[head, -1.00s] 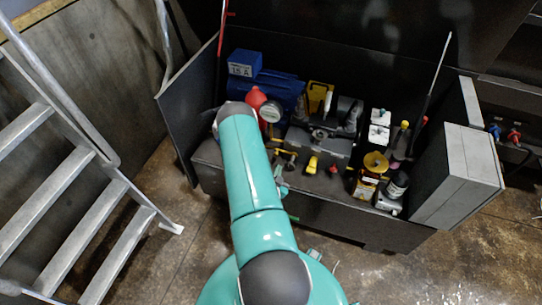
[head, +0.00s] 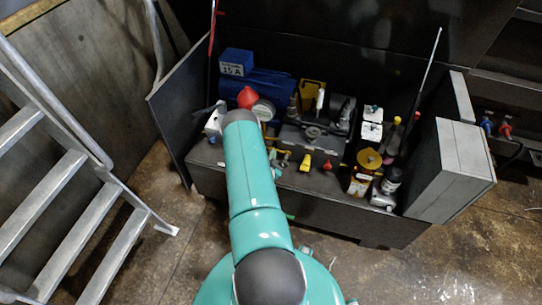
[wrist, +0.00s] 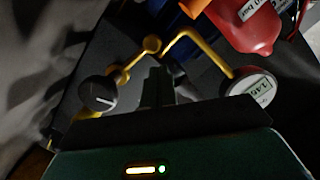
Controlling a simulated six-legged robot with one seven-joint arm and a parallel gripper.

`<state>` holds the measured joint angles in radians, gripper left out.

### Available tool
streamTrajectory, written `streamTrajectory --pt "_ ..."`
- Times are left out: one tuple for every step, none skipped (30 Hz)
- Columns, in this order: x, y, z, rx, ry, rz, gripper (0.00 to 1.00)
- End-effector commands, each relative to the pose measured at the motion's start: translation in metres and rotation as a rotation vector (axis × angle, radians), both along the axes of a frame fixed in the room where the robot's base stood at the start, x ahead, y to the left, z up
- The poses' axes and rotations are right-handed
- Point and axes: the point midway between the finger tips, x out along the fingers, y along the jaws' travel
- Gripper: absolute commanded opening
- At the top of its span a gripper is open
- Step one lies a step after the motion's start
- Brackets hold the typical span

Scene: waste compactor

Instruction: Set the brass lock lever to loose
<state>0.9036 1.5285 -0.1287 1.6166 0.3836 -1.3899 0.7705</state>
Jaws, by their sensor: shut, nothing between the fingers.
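In the wrist view, a brass lever (wrist: 139,60) with a round ball end lies just beyond my gripper's tips, slanting up to the right. Its lower left end sits near a dark round knob (wrist: 98,95) with a white mark. My gripper (wrist: 157,72) is shut and empty, its dark fingertips below the ball end. They look close to the lever, but I cannot tell whether they touch it. In the head view, my arm hides the gripper, and I cannot make out the lever clearly.
A bent brass pipe (wrist: 205,52) runs to a round gauge (wrist: 262,88), right of my gripper. A red funnel-like part (wrist: 245,25) is above it. The machine has a blue motor (head: 268,88), a yellow handle (head: 305,163) and bottles (head: 391,180). A metal ladder (head: 70,165) stands left.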

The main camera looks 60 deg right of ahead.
Motion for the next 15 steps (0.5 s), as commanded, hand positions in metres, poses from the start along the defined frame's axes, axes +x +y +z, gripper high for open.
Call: streamTrajectory --pt "0.0025 0.0002 -0.004 0.0 0.0 0.0 0.0" --pt "0.0035 0.0002 -0.0055 0.0 0.0 0.0 0.0" --pt "0.0044 0.0004 -0.0069 0.001 0.0 -0.001 0.0" --pt "0.0051 0.0003 -0.0075 0.001 0.0 -0.001 0.0" --pt "0.0055 0.0003 -0.0078 0.0 0.0 -0.001 0.0" --pt "0.0058 0.0002 -0.008 0.0 0.0 -0.001 0.0" --pt "0.0058 0.0002 -0.008 0.0 0.0 -0.001 0.0" --pt "0.0058 0.0002 -0.008 0.0 0.0 -0.001 0.0" --pt "0.0057 0.0003 -0.0079 0.0 0.0 -0.001 0.0" --pt "0.0057 0.0003 -0.0079 0.0 0.0 -0.001 0.0" --pt "0.0057 0.0003 -0.0079 0.0 0.0 -0.001 0.0" --pt "0.0057 0.0004 -0.0079 0.0 0.0 -0.001 0.0" --pt "0.0057 0.0004 -0.008 0.0 0.001 -0.001 0.0" --pt "0.0061 0.0005 -0.0085 0.0 0.003 0.0 0.0" --pt "0.0073 0.0007 -0.01 -0.002 0.013 0.0 0.0"
